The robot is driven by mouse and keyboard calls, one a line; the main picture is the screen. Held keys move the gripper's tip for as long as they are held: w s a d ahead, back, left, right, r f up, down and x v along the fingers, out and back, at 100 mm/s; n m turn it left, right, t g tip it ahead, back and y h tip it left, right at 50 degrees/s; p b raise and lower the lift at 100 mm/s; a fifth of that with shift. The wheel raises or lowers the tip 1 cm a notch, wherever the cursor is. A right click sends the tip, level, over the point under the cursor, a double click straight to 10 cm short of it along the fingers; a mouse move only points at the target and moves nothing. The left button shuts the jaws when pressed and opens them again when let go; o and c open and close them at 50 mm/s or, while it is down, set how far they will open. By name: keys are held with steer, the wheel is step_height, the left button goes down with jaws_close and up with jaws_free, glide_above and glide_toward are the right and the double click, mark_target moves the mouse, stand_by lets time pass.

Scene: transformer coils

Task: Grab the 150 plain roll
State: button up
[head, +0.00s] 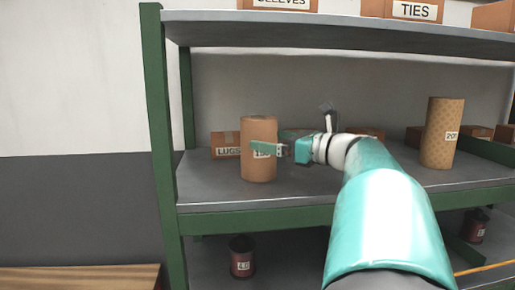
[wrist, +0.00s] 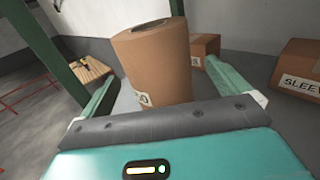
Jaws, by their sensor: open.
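A plain brown roll (head: 259,170) stands upright on the middle shelf, left of centre. Its white label is mostly covered by a finger in the head view, so its number is hard to read. In the wrist view the roll (wrist: 155,60) stands a little tilted in the picture between my two green fingers, with a label edge at its lower left. My gripper (head: 264,148) is open, one finger passing in front of the roll. In the wrist view my gripper (wrist: 160,75) has a finger on each side of the roll. I cannot tell whether either touches it.
A dotted roll (head: 441,130) stands on the same shelf at the right. A LUGS box (head: 224,146) sits behind the plain roll at left. The green shelf post (head: 158,120) rises at left. The upper shelf (head: 340,30) hangs overhead.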

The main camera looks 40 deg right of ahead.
mark_target(258, 138)
steer(key=x, duration=0.4)
steer(key=shift+w+a+f, duration=0.2)
steer(key=shift+w+f, duration=0.05)
steer(key=shift+w, duration=0.1)
steer(key=shift+s, duration=0.1)
steer(key=c, duration=1.2)
steer(key=shift+r, duration=0.1)
steer(key=shift+c, duration=1)
steer(key=shift+r, duration=0.1)
